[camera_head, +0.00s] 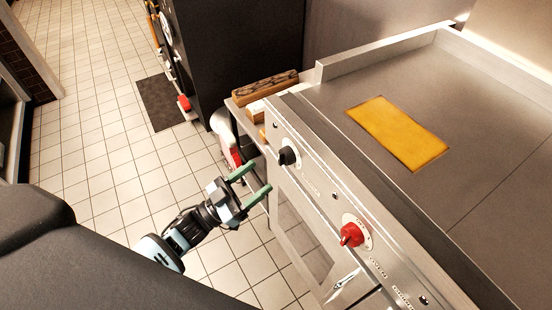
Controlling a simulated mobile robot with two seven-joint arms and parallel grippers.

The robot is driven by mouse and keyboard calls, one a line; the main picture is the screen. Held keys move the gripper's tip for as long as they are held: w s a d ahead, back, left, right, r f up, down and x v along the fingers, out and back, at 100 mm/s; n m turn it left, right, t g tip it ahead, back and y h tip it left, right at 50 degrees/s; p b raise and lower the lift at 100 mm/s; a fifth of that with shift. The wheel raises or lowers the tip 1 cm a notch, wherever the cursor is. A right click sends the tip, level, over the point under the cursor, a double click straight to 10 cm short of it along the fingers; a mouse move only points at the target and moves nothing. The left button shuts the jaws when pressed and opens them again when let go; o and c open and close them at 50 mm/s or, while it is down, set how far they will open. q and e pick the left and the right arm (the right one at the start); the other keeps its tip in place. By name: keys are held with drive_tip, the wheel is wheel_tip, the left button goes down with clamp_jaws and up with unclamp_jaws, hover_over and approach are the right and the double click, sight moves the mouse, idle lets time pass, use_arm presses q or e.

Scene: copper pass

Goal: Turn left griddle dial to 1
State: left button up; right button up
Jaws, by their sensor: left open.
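The griddle (330,190) has a steel front panel with two dials. The left dial (288,156) is black on a pale round plate, near the panel's left end. A red dial (351,234) sits farther right and lower in the picture. My left gripper (257,179) has green fingers, open and empty. It is in front of the panel, just left of and below the black dial, and apart from it. The numbers around the dial are too small to read. My right gripper does not show.
A yellow rectangular slab (398,132) lies on the griddle's flat top. A wooden block (265,88) lies at the griddle's left end. A dark tall cabinet (235,50) stands behind, with a dark mat (160,101) on the floor. Tiled floor (100,150) is open at left.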

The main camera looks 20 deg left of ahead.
sight(279, 161)
use_arm(q)
drive_tip(key=x, duration=0.6)
drive_tip(key=shift+p, duration=0.4)
drive_tip(key=shift+w+d+r, duration=0.2)
drive_tip(key=shift+w+d, duration=0.15)
drive_tip(key=shift+w, duration=0.2)
drive_tip(key=shift+c, duration=0.2)
drive_tip(key=c, duration=0.9)
